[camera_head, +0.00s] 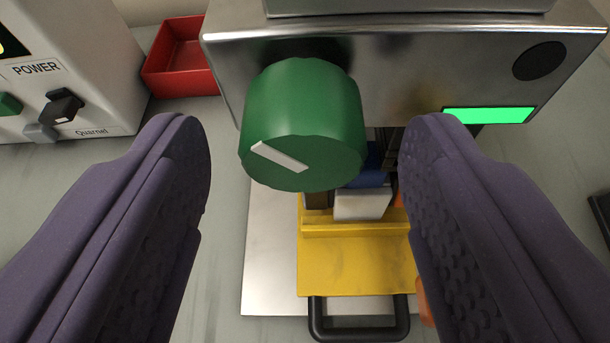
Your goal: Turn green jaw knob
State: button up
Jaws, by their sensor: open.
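The green jaw knob (305,118) sticks out from the front of a metal clamp housing (410,85). It is round with a fluted edge, and a white pointer mark on its face slants down to the right. My gripper (295,160) is open, with one purple padded finger at the left and one at the right. The knob shows between the fingers, nearer the left one. A clear gap shows on both sides, and I see no contact.
A lit green bar (489,115) and a dark round spot (539,61) are on the housing. Below are a yellow tray (355,268) with a black handle (360,332) and several blocks. A white power box (75,60) and red bin (183,62) stand left.

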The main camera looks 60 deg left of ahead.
jog(key=p+v, duration=0.1)
jog(key=v, duration=0.5)
jog(key=shift+s+d, duration=0.2)
jog(key=shift+r, duration=0.1)
